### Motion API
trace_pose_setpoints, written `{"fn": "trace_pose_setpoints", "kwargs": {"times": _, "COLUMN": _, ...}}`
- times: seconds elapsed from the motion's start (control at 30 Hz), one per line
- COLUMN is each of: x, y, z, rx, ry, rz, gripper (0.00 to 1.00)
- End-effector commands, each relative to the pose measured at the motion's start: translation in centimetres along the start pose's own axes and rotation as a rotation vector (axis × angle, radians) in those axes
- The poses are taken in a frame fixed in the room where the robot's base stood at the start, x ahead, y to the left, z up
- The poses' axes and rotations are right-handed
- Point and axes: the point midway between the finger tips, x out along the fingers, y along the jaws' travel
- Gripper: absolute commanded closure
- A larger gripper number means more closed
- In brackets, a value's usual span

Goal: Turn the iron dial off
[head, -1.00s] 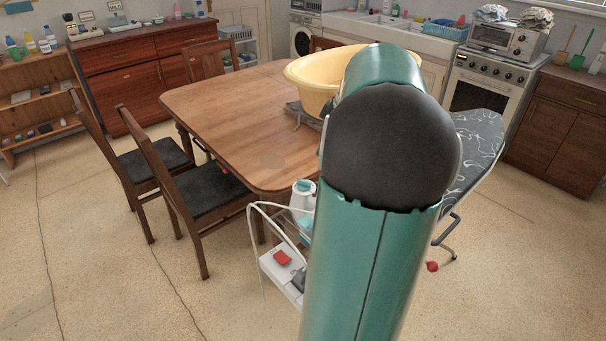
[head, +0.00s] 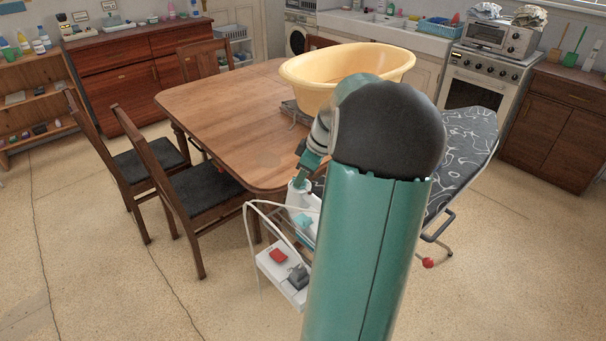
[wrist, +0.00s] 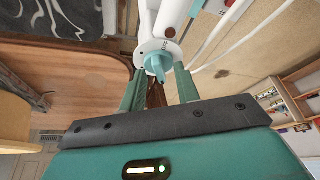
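The iron is white with teal parts and stands at the near end of the ironing board, beside the table; its white body (head: 296,199) shows in the head view, partly hidden by my arm. In the wrist view the iron's round white end (wrist: 158,48) faces me, with a small teal dial (wrist: 155,66) at its middle. My gripper (wrist: 159,70) is open, with one teal finger on each side of the dial. I see no clear contact between the fingers and the dial. The dial's setting cannot be read.
The patterned ironing board (head: 468,150) extends behind my arm. A white stand part with a red piece (head: 278,256) is below the iron. Chairs (head: 195,188) are at left; the floor in front is open.

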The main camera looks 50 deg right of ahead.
Motion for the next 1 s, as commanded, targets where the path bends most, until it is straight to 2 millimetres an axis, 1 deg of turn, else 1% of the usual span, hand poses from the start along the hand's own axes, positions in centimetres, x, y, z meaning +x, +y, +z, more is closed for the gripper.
{"fn": "trace_pose_setpoints", "kwargs": {"times": 0.07, "x": -0.03, "y": 0.01, "z": 0.02, "rx": 0.0, "ry": 0.0, "rz": 0.0, "gripper": 0.7}}
{"fn": "trace_pose_setpoints", "kwargs": {"times": 0.2, "x": -0.05, "y": 0.01, "z": 0.02, "rx": 0.001, "ry": 0.0, "rz": 0.0, "gripper": 0.98}}
{"fn": "trace_pose_setpoints", "kwargs": {"times": 0.23, "x": -0.05, "y": 0.01, "z": 0.02, "rx": 0.001, "ry": 0.0, "rz": 0.0, "gripper": 1.0}}
{"fn": "trace_pose_setpoints", "kwargs": {"times": 0.47, "x": -0.07, "y": 0.0, "z": 0.03, "rx": 0.005, "ry": 0.0, "rz": 0.002, "gripper": 1.0}}
{"fn": "trace_pose_setpoints", "kwargs": {"times": 0.67, "x": -0.1, "y": -0.05, "z": -0.02, "rx": 0.044, "ry": 0.0, "rz": 0.019, "gripper": 1.0}}
{"fn": "trace_pose_setpoints", "kwargs": {"times": 0.87, "x": -0.08, "y": -0.21, "z": -0.05, "rx": 0.14, "ry": -0.001, "rz": 0.059, "gripper": 1.0}}
{"fn": "trace_pose_setpoints", "kwargs": {"times": 1.0, "x": -0.08, "y": -0.33, "z": -0.14, "rx": 0.242, "ry": 0.0, "rz": 0.102, "gripper": 1.0}}
